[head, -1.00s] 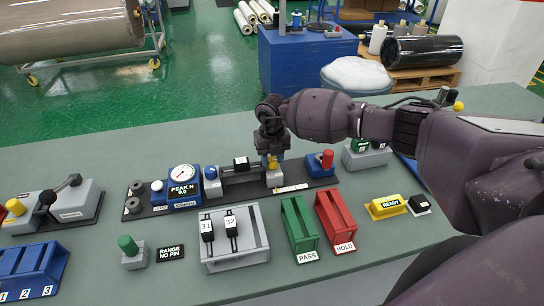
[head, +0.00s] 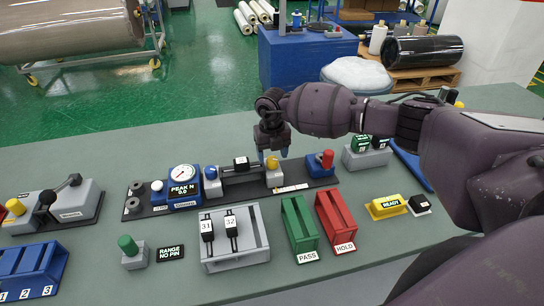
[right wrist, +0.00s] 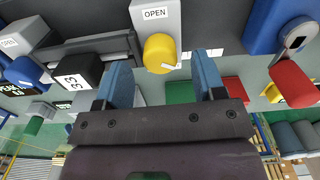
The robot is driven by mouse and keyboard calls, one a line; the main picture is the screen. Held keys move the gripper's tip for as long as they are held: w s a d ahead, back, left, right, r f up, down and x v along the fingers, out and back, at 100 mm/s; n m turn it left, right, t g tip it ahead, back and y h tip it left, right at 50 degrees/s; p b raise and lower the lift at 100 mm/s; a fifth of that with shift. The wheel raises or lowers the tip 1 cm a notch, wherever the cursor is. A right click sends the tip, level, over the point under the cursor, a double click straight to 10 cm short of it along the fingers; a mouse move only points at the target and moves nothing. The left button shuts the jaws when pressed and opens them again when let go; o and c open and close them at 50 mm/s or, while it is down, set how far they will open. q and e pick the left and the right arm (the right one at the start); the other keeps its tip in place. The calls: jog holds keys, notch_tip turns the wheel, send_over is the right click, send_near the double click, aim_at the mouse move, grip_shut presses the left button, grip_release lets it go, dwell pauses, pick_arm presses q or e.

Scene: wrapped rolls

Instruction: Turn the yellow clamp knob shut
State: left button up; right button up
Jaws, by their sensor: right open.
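The yellow clamp knob (head: 273,163) stands on a pale grey block at the right part of the black test rig, below my right gripper (head: 273,155). In the right wrist view the yellow knob (right wrist: 159,50) is round with a white mark, beside a label reading OPEN (right wrist: 155,14). My right gripper (right wrist: 163,72) is open. Its two blue fingers stand apart, one toward each side of the knob, with nothing held between them. I cannot tell whether the fingertips reach down to the knob's height. My left gripper is not in view.
A blue block with a red handle (head: 326,160) is right of the knob. A gauge unit (head: 183,188) is to its left. Green PASS (head: 299,222) and red HOLD (head: 335,219) trays and a grey rack (head: 236,251) lie in front. Bare bench shows at the left back.

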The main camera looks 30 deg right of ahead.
aim_at(272, 158)
notch_tip(272, 158, up, 9)
jog(key=shift+r+b, duration=0.15)
jog(key=shift+b, duration=0.15)
dwell(0.5)
